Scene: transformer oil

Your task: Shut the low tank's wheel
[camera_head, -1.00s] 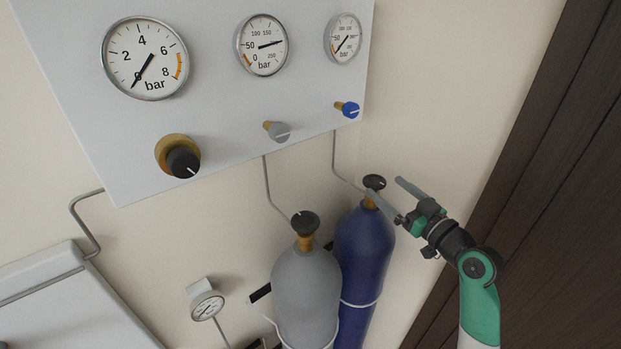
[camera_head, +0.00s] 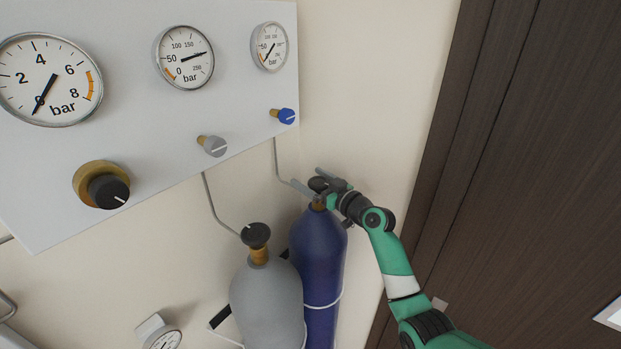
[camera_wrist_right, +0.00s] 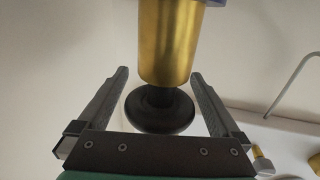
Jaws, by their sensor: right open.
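The blue tank (camera_head: 318,243) stands to the right of the grey tank (camera_head: 266,297). Its dark round wheel (camera_head: 318,184) sits on a brass valve and is partly hidden by my right gripper (camera_head: 312,181). That gripper is open, with a finger on either side of the wheel. In the right wrist view the wheel (camera_wrist_right: 160,110) lies between the two fingers, below the brass valve (camera_wrist_right: 168,45), with gaps on both sides. The grey tank's black wheel (camera_head: 256,235) is uncovered. The right gauge (camera_head: 270,47) needle points down-left; the middle gauge (camera_head: 184,57) needle points right, high on its scale.
The panel carries a blue knob (camera_head: 285,116), a grey knob (camera_head: 213,145) and a large black knob (camera_head: 108,191). Thin pipes (camera_head: 212,205) run down to the tanks. A dark wooden door (camera_head: 530,160) stands at the right.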

